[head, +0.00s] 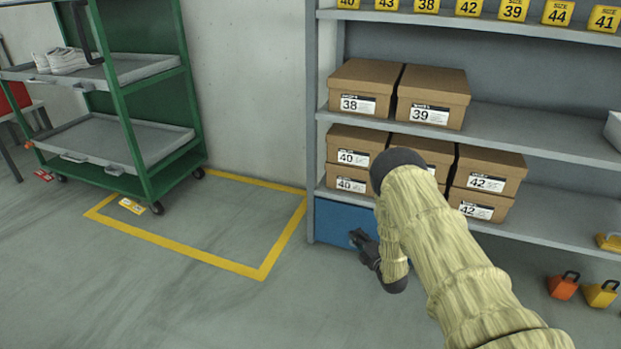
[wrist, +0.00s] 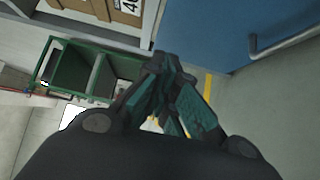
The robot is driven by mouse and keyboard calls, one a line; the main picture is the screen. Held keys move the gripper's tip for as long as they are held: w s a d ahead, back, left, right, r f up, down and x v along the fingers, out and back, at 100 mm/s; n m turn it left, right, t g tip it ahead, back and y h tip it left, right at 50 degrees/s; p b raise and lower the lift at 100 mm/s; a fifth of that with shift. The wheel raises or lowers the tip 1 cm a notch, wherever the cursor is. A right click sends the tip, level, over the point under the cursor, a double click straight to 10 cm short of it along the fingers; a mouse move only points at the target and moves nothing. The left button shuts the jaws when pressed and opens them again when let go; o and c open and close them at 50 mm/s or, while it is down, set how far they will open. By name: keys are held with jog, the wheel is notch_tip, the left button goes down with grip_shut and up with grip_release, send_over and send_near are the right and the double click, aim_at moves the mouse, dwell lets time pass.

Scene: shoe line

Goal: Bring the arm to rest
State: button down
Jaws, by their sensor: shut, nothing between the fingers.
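My arm, in a pale quilted sleeve, reaches in from the lower right of the head view and bends down at a dark elbow in front of the shelf. My gripper (head: 362,246) hangs at the arm's end in front of the blue panel under the shelf. The wrist view shows my gripper (wrist: 165,68) with its dark fingers together and nothing held between them. It appears clear of the shelf and the boxes.
The shelf (head: 560,147) holds brown shoe boxes (head: 432,97) with size labels. The blue panel (head: 335,222) is below it. A green cart (head: 153,126) with white shoes (head: 68,60) stands left.

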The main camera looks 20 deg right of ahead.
jog(key=s+a+f+m+g+h, duration=0.1)
jog(key=s+a+f+m+g, duration=0.25)
jog(key=s, duration=0.55)
jog(key=s+a+f+m+g+h, duration=0.1)
jog(key=s+a+f+m+g, duration=0.3)
jog(key=s, duration=0.5)
jog(key=s+a+f+m+g+h, duration=0.1)
jog(key=s+a+f+m+g, duration=0.15)
jog(key=s+f+m, duration=0.45)
jog(key=s+a+r+m+g, duration=0.2)
jog(key=s+a+r+g, duration=0.1)
jog(key=s, duration=0.8)
jog(key=s+a+r+m+g, duration=0.2)
jog(key=s, duration=0.8)
jog(key=s+a+r+m+g, duration=0.2)
jog(key=s+a+r+g, duration=0.1)
jog(key=s, duration=0.8)
notch_tip(320, 180, up, 36)
jog(key=p, duration=3.7)
jog(key=shift+w+f, duration=0.15)
jog(key=shift+w, duration=0.15)
